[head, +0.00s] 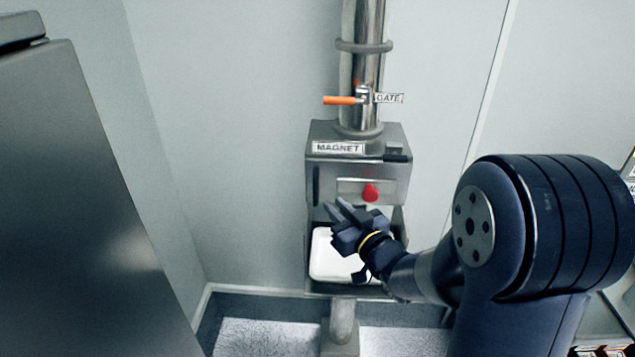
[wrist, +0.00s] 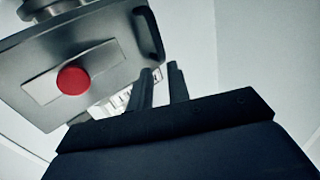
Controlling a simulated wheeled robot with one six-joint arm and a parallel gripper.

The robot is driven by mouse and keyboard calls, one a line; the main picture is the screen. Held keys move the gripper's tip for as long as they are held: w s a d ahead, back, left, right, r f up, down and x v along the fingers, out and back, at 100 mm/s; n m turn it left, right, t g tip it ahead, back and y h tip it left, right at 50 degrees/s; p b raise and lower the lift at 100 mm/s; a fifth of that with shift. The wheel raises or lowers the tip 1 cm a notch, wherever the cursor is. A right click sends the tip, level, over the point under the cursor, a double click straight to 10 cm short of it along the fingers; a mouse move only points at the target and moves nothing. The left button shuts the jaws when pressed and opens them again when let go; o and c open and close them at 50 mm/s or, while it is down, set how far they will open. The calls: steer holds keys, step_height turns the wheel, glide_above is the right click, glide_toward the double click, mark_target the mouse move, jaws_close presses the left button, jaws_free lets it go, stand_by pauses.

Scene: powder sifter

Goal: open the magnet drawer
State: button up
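The magnet housing (head: 358,136) is a grey metal box under the steel pipe, with a MAGNET label (head: 338,148) on top. Its front has a red knob (head: 370,193) on a pale plate and a dark upright handle (head: 316,186) near the left edge. The drawer front looks flush with the housing. In the wrist view the red knob (wrist: 73,81) is at left and the dark handle (wrist: 149,32) is near the top. My gripper (head: 337,208) is open and empty, just below and in front of the box. Its fingers (wrist: 160,82) point towards the handle side, apart from it.
A white container (head: 328,262) stands in the open bay under the box, partly hidden by my gripper. An orange gate lever (head: 340,100) is on the pipe above. A large grey cabinet (head: 80,200) stands at left. Wall space between cabinet and box is free.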

mark_target(317, 188)
steer(key=p+x, duration=0.2)
steer(key=x, duration=0.7)
steer(key=shift+w+a, duration=0.2)
steer(key=shift+w, duration=0.15)
steer(key=shift+c, duration=0.3)
jaws_close()
